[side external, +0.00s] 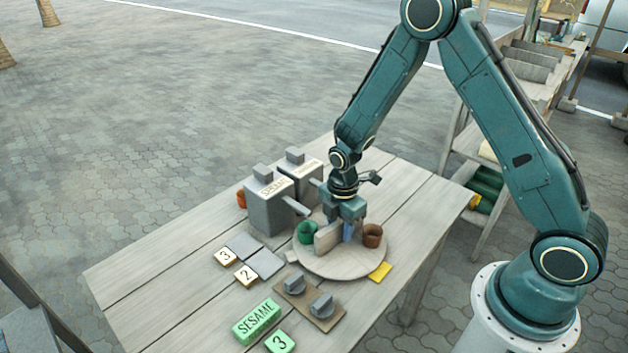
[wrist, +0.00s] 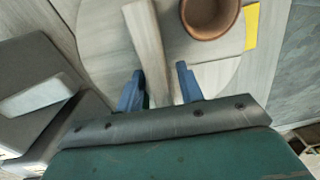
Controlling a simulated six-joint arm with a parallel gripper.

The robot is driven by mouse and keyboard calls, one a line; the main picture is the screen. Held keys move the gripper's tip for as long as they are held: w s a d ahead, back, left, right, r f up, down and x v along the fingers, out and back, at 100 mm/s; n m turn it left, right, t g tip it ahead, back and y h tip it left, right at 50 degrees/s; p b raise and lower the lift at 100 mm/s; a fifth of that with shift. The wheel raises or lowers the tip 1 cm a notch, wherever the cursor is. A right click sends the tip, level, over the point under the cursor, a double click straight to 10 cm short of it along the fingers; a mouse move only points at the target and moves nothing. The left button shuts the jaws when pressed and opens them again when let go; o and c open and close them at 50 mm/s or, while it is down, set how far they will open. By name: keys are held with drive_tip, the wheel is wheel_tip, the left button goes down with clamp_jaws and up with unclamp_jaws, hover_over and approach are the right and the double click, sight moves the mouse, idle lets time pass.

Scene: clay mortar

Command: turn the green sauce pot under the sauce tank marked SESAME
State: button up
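The green sauce pot (side external: 307,233) stands on the left of a round wooden turntable (side external: 345,268), close to the end of the left tank's spout. A brown pot (side external: 373,236) stands on the right; it also shows in the wrist view (wrist: 212,35). A raised wooden bar (side external: 327,238) stands on the turntable between them. My gripper (side external: 342,232) is low over the turntable. In the wrist view its blue fingers (wrist: 158,88) are apart, on either side of the bar (wrist: 147,45), with a gap showing.
A green SESAME block (side external: 257,321) and a green 3 block (side external: 280,342) lie at the front. Two grey knobs (side external: 294,284) (side external: 321,305) sit on a board. White tiles marked 3 (side external: 225,257) and 2 (side external: 246,275) lie left. A yellow tab (side external: 380,271) lies beside the turntable.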

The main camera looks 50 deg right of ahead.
sight(340, 220)
idle(0.4)
wheel_tip(340, 220, up, 14)
idle(0.8)
drive_tip(key=shift+f, duration=0.1)
drive_tip(key=s+r+m+t, duration=0.3)
drive_tip(key=s+r+m, duration=0.5)
drive_tip(key=r, duration=0.5)
drive_tip(key=s+r+m+t, duration=0.1)
drive_tip(key=s+r+m, duration=0.1)
drive_tip(key=s+m, duration=0.2)
drive_tip(key=s+r+m+t, duration=0.1)
drive_tip(key=s+m, duration=0.3)
drive_tip(key=s, duration=0.5)
drive_tip(key=shift+s+r+m+t, duration=0.3)
drive_tip(key=shift+s+r, duration=0.1)
drive_tip(key=shift+r, duration=0.4)
